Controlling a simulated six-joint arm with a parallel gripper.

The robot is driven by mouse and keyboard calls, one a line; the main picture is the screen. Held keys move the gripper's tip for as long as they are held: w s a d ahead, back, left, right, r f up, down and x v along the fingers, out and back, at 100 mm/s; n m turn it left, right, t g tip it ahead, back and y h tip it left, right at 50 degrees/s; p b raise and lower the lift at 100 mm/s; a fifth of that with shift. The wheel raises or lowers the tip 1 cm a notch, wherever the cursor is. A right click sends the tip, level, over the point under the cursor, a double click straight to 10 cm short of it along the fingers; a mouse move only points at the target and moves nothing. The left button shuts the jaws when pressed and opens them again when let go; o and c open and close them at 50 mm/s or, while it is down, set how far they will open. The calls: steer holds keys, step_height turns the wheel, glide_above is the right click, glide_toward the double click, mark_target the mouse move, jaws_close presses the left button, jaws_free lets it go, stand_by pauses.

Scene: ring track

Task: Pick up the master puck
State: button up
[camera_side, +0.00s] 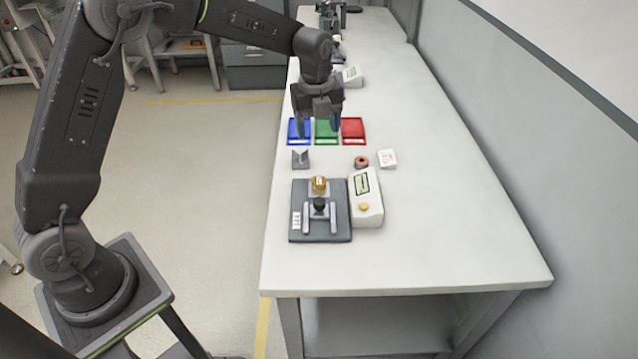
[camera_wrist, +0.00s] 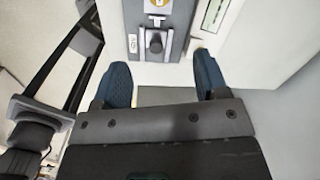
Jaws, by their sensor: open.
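A small round puck (camera_side: 361,161), dark with an orange-red face, lies on the table beside a white card (camera_side: 388,158); it may be the master puck, but its marking is too small to read. A gold ring-like piece (camera_side: 319,184) sits on the dark gauge fixture (camera_side: 298,235), and its edge also shows in the wrist view (camera_wrist: 157,3). My gripper (camera_side: 321,126) hangs over the coloured trays, behind and left of the puck. In the wrist view my gripper (camera_wrist: 162,78) has its two fingers wide apart with nothing held. The puck is not recognisable there.
Blue (camera_side: 298,131), green (camera_side: 327,137) and red (camera_side: 353,130) trays stand in a row under my gripper. A grey notched block (camera_side: 300,160) stands left of the puck. A display box (camera_side: 367,205) adjoins the fixture. The table's right side is clear.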

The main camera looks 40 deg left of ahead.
step_height(320, 180, down, 4)
steer(key=w+m, duration=0.2)
glide_above(319, 182)
steer(key=shift+g, duration=0.3)
steer(key=f, duration=0.7)
steer(key=shift+w+d+f, duration=0.2)
steer(key=shift+w+f, duration=0.15)
steer(key=f, duration=0.4)
steer(key=shift+s+a+f, duration=0.2)
steer(key=shift+s+f, duration=0.05)
steer(key=shift+s, duration=0.1)
steer(key=shift+f, duration=0.6)
steer(key=shift+c, duration=0.4)
steer(key=shift+r, duration=0.1)
steer(key=c, duration=1)
